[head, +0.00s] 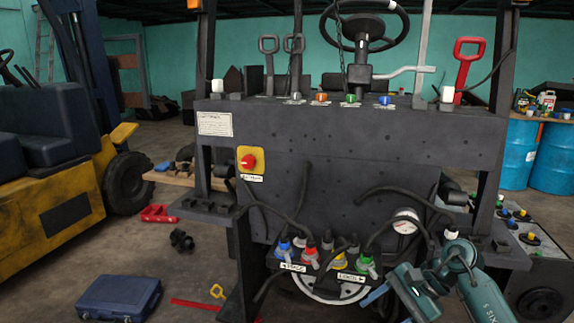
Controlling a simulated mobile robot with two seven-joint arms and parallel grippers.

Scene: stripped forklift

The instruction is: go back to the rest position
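My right arm (485,300) comes in from the lower right, in front of the dark forklift's panel. Its wrist and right gripper (392,298) are at the bottom edge, just right of the coloured hose couplings (320,258). The fingertips are partly cut off and dark against the machine, so I cannot tell whether they are open or shut, or whether they touch anything. My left arm and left gripper are not in view.
The stripped forklift's dark panel (350,150) fills the middle, with a red knob (248,161), hoses and a gauge (405,221). A yellow forklift (50,210) stands left. A blue case (118,298) lies on the floor. Blue drums (553,158) stand right. Floor at lower left is partly clear.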

